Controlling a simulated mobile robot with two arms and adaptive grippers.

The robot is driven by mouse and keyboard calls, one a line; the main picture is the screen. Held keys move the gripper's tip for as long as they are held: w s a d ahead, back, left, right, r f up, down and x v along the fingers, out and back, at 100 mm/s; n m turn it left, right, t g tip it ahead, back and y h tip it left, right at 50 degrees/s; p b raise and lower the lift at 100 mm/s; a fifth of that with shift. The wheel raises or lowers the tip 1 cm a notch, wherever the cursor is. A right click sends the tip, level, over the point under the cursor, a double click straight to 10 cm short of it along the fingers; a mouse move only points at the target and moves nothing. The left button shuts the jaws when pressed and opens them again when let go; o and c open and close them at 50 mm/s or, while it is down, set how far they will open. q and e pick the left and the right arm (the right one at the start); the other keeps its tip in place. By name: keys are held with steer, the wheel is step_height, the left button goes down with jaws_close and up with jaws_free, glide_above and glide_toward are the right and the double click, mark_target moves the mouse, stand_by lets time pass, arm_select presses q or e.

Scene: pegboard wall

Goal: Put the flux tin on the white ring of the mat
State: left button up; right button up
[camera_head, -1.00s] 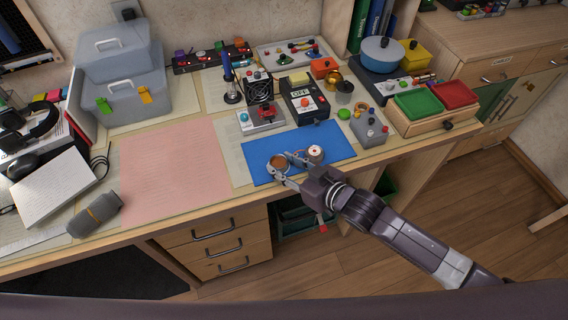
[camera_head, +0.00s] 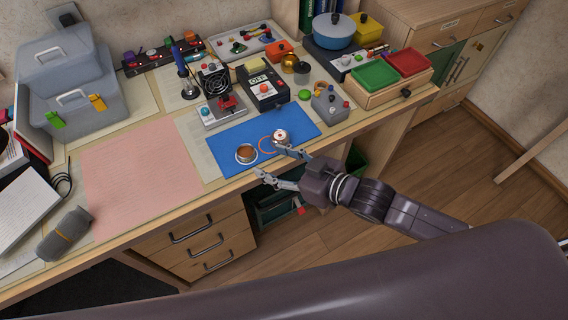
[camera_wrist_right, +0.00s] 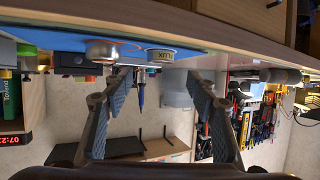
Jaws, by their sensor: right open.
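The flux tin (camera_head: 246,154), a low round tin with a brown top, stands upright on the left part of the blue mat (camera_head: 228,134). A pale edge shows around the tin and seems to be the white ring; how well centred it is, I cannot tell. In the right wrist view, which is upside down, the labelled tin (camera_wrist_right: 160,54) shows beyond the fingertips. My right gripper (camera_head: 268,160) is open and empty at the mat's front edge, apart from the tin; its spread fingers also show in the wrist view (camera_wrist_right: 157,78). My left gripper is not in view.
An orange ring (camera_head: 267,145) on the mat looks empty. A grey box with knobs (camera_head: 330,103) is right of the mat. The pink sheet (camera_head: 140,172) to the left is clear.

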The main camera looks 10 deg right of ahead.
steer(key=shift+v, duration=1.8)
steer(key=s+d+f+m+g+h, duration=0.35)
steer(key=s+d+f, duration=0.2)
steer(key=s, duration=0.35)
steer(key=s+d+f+m+g+h, duration=0.35)
steer(key=s+d+h, duration=0.2)
steer(key=s, duration=0.25)
step_height(320, 180, down, 28)
steer(key=s+n+g, duration=0.1)
steer(key=s, duration=0.1)
steer(key=s+d+f+g, duration=0.1)
steer(key=s+d+f, duration=0.3)
steer(key=s+f, duration=1)
steer(key=s, duration=0.2)
steer(key=shift+s+f, duration=0.35)
steer(key=shift+s, duration=0.05)
